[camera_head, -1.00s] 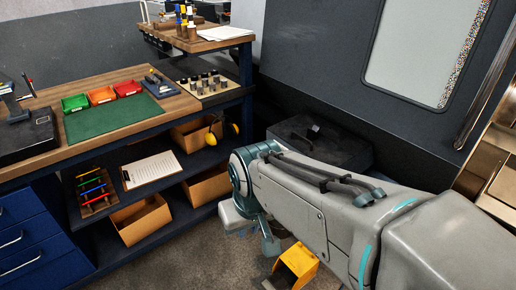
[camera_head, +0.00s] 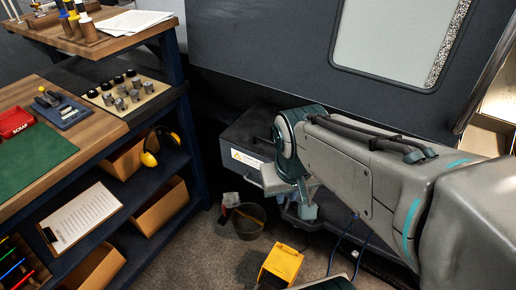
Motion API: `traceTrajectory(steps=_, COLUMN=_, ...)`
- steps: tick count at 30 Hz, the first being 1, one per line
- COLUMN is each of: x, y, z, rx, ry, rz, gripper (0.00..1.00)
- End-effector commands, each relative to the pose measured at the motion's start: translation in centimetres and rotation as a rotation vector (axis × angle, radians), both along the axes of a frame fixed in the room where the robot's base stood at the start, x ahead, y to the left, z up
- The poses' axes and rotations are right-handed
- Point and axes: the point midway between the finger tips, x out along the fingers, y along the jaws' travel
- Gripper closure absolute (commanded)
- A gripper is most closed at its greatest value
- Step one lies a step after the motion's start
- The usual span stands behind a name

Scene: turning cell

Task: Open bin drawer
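A dark grey drawer-like box (camera_head: 240,132) juts from the foot of the machine, with a white and yellow warning label (camera_head: 247,159) on its front. It is the likeliest bin drawer, but I cannot tell how far it stands out. My arm crosses in front of its right part. My gripper (camera_head: 305,211) hangs at the arm's end, low beside the box's front. Its fingers are too small and turned away to read, and I cannot tell whether it touches the box or a handle.
A dark bucket (camera_head: 248,222) and a yellow box (camera_head: 281,264) stand on the floor before the machine. The workbench (camera_head: 125,125) with shelves, a clipboard (camera_head: 82,217) and yellow earmuffs (camera_head: 151,150) fills the left. The large machine (camera_head: 260,55) walls off the back.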

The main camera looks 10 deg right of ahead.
Motion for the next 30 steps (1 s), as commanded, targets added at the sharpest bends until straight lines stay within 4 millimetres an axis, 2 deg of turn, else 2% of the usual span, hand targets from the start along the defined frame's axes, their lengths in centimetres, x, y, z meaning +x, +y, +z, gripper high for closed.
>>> traceTrajectory(steps=1, x=0.0, y=-0.1, z=-1.7, rx=-0.024, ry=0.042, rz=0.009, gripper=0.85)
traceTrajectory(steps=6, x=0.2, y=-1.1, z=-7.0, rx=-0.181, ry=0.211, rz=0.011, gripper=0.85)
traceTrajectory(steps=11, x=1.1, y=-2.6, z=-11.4, rx=-0.398, ry=0.337, rz=0.007, gripper=0.85)
traceTrajectory(steps=16, x=3.0, y=-3.7, z=-15.4, rx=-0.665, ry=0.394, rz=0.020, gripper=0.85)
traceTrajectory(steps=23, x=7.2, y=-3.3, z=-20.1, rx=-1.044, ry=0.327, rz=0.066, gripper=0.85)
traceTrajectory(steps=26, x=9.3, y=-2.3, z=-22.2, rx=-1.203, ry=0.245, rz=0.102, gripper=0.85)
traceTrajectory(steps=30, x=12.5, y=0.3, z=-25.3, rx=-1.402, ry=0.077, rz=0.172, gripper=0.85)
